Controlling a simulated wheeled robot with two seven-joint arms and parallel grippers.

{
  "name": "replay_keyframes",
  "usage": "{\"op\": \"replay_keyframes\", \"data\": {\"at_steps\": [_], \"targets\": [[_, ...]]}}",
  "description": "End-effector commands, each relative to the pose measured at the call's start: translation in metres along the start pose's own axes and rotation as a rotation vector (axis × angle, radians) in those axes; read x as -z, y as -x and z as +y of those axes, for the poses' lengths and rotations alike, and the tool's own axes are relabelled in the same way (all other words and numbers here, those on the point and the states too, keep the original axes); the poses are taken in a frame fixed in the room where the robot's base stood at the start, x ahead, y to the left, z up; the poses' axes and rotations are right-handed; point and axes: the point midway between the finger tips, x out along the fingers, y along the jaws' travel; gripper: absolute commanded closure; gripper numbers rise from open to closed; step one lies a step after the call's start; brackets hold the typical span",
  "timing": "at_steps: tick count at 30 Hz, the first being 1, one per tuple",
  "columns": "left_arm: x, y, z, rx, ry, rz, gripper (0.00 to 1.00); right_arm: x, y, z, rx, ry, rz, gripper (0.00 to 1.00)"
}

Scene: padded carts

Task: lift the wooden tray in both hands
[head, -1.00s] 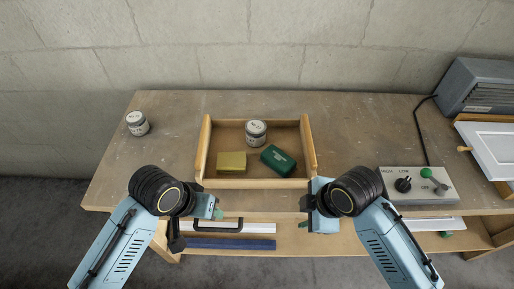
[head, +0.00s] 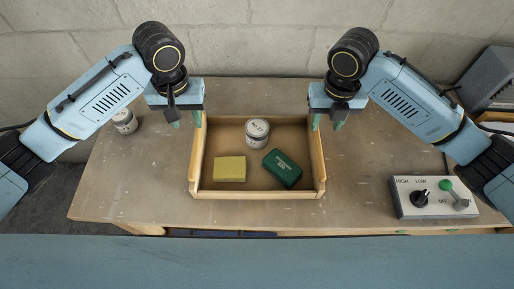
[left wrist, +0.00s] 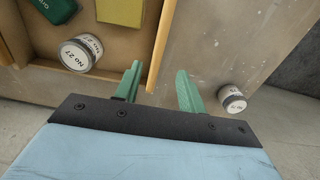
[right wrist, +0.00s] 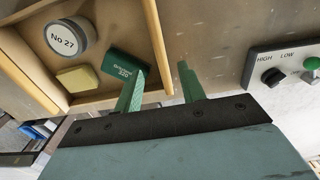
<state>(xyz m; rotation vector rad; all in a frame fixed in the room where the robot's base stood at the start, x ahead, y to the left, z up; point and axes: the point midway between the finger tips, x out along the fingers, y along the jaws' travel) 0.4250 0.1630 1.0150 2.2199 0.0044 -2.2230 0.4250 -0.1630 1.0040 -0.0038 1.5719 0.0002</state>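The wooden tray (head: 257,195) lies on the workbench, holding a white jar (head: 257,131), a yellow block (head: 229,169) and a dark green box (head: 282,168). My left gripper (head: 188,122) is open at the tray's left wall. In the left wrist view its green fingers (left wrist: 159,68) appear on either side of that wall (left wrist: 164,38). My right gripper (head: 327,125) is open at the right wall. In the right wrist view its fingers (right wrist: 161,68) appear on either side of that wall (right wrist: 154,36). I cannot tell whether any finger touches the wood.
Another jar (head: 125,122) stands left of the tray, near my left arm. A control box (head: 434,198) with knobs is at the right of the workbench (head: 125,190). A grey unit (head: 492,80) stands at the far right. Bare bench lies on both sides of the tray.

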Motion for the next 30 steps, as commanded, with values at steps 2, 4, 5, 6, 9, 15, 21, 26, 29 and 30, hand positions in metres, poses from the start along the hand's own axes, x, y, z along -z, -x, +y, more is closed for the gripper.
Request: {"op": "replay_keyframes", "data": {"at_steps": [2,4,5,6,9,15,21,26,29,30], "targets": [[0.0,0.0,0.0,-0.001,-0.001,0.001,0.6,0.0,0.0,0.0,-0.001,-0.001,-0.001,0.6],[0.0,-0.002,0.001,-0.001,-0.001,0.001,0.6,0.0,-0.002,0.001,-0.002,-0.001,0.0,0.6],[0.0,-0.003,0.001,-0.002,-0.001,0.001,0.6,0.0,-0.003,0.001,-0.002,-0.002,0.0,0.6],[0.0,-0.006,0.001,-0.001,-0.001,0.0,0.6,0.0,-0.006,0.001,-0.002,-0.002,0.001,0.6],[0.0,-0.018,0.0,0.0,0.0,-0.001,0.6,0.0,-0.018,0.001,-0.002,-0.002,0.002,0.6],[-0.001,-0.055,0.0,0.0,-0.001,-0.002,0.6,0.001,-0.056,0.001,-0.002,-0.003,0.003,0.6],[0.0,-0.094,0.001,-0.001,-0.001,-0.001,0.6,0.001,-0.094,0.001,-0.002,-0.004,0.003,0.6],[0.0,-0.117,0.001,-0.001,-0.001,0.0,0.6,0.0,-0.117,0.002,-0.003,-0.004,0.001,0.6],[0.001,-0.127,0.001,-0.002,-0.001,0.002,0.6,0.0,-0.127,0.001,-0.002,-0.003,-0.001,0.6],[0.001,-0.129,0.001,-0.001,-0.001,0.002,0.6,0.0,-0.129,0.001,-0.002,-0.003,-0.001,0.6]]}}
